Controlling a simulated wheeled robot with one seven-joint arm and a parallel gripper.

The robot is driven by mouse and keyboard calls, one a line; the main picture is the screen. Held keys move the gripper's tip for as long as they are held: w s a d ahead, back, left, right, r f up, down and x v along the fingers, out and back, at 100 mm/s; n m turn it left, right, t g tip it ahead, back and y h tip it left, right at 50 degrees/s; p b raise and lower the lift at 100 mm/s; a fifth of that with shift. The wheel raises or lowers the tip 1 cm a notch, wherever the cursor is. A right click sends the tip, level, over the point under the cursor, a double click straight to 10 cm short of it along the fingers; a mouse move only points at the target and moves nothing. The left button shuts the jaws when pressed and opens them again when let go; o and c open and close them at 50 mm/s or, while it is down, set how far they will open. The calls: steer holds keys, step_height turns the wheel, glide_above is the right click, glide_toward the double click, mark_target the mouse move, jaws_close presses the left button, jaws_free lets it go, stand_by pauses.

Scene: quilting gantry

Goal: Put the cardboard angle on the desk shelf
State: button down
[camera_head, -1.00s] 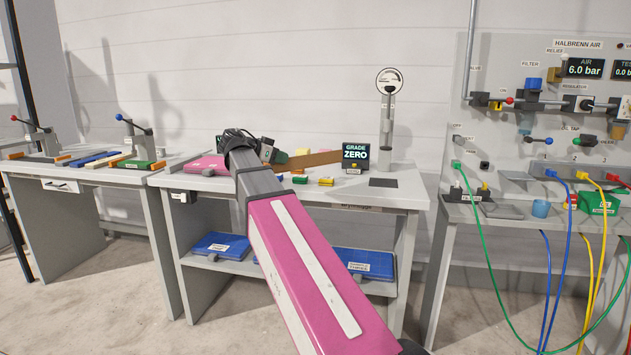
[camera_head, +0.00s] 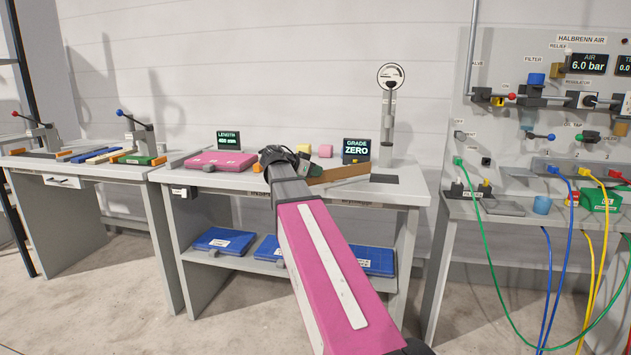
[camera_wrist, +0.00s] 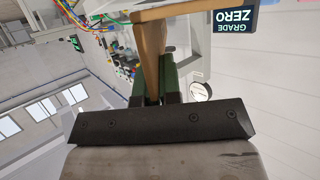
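The brown cardboard angle (camera_head: 342,174) is a long strip above the desk top. It points right from my gripper (camera_head: 304,168), in front of the GRADE ZERO display. In the wrist view my gripper's green fingers (camera_wrist: 156,88) are shut on the cardboard angle (camera_wrist: 151,48), which runs up and away between them. The desk's lower shelf (camera_head: 228,266) holds several blue flat cases, and my arm covers its middle part.
On the desk top are a pink case (camera_head: 220,161), a LENGTH display (camera_head: 229,140), a GRADE ZERO display (camera_head: 356,150) and a dial gauge (camera_head: 390,77). Blue cases (camera_head: 223,241) occupy much of the shelf. An air panel with hoses stands at right.

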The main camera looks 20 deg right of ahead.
mark_target(325, 182)
steer(key=shift+f, duration=1.7)
steer(key=c, duration=1.3)
jaws_free()
steer(key=v, duration=1.2)
